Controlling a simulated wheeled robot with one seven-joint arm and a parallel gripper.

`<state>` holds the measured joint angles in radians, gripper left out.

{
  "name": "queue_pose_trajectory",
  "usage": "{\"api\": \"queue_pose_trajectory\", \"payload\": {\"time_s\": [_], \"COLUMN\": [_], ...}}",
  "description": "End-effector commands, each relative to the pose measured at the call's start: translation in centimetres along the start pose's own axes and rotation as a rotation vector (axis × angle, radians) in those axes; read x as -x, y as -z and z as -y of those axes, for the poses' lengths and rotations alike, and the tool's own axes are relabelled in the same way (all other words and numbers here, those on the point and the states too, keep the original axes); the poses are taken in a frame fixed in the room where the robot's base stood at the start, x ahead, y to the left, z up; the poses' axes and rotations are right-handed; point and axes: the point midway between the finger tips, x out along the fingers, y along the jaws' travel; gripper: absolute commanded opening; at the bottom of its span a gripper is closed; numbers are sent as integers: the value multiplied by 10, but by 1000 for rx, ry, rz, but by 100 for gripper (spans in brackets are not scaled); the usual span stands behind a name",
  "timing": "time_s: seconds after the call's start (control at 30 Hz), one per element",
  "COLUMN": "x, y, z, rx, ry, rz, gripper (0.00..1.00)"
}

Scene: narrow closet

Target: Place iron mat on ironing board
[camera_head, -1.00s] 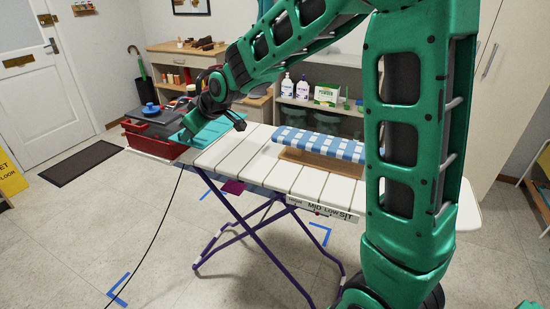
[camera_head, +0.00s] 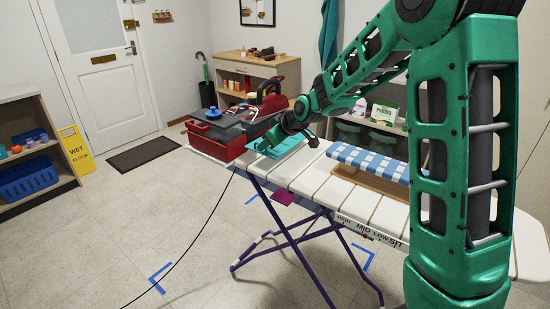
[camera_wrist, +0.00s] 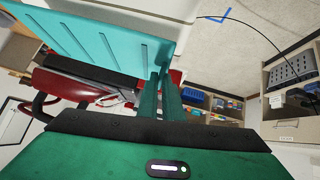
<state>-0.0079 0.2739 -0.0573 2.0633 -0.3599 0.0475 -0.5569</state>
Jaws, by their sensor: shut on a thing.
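The iron mat is a flat turquoise slab (camera_head: 283,149) at the far left end of the white slatted ironing board (camera_head: 322,188). My gripper (camera_head: 276,136) is over that end of the board and shut on the mat's edge. The head view does not show clearly whether the mat touches the board.
A red toolbox (camera_head: 222,140) stands against the board's left end, close to my gripper. A blue-checked pad (camera_head: 365,161) on a wooden base lies mid-board. A black cable (camera_head: 205,245) runs across the floor. A yellow wet-floor sign (camera_head: 75,150) stands left by a shelf.

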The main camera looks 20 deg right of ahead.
Motion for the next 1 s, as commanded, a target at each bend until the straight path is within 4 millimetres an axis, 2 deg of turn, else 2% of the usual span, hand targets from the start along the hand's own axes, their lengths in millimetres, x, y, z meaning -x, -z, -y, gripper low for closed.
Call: {"api": "queue_pose_trajectory", "payload": {"time_s": [0.1, 0.27, 0.67, 0.97, 1.0], "x": [-10, -15, -43, -44, -45], "y": [-11, -17, -45, -46, -47], "z": [-17, -28, -22, -21, -21], "rx": [-1, 0, 1, 1, 1], "ry": [-1, 0, 1, 0, 1], "rz": [0, -1, 0, -1, 0], "gripper": [0, 0, 0, 0, 8]}}
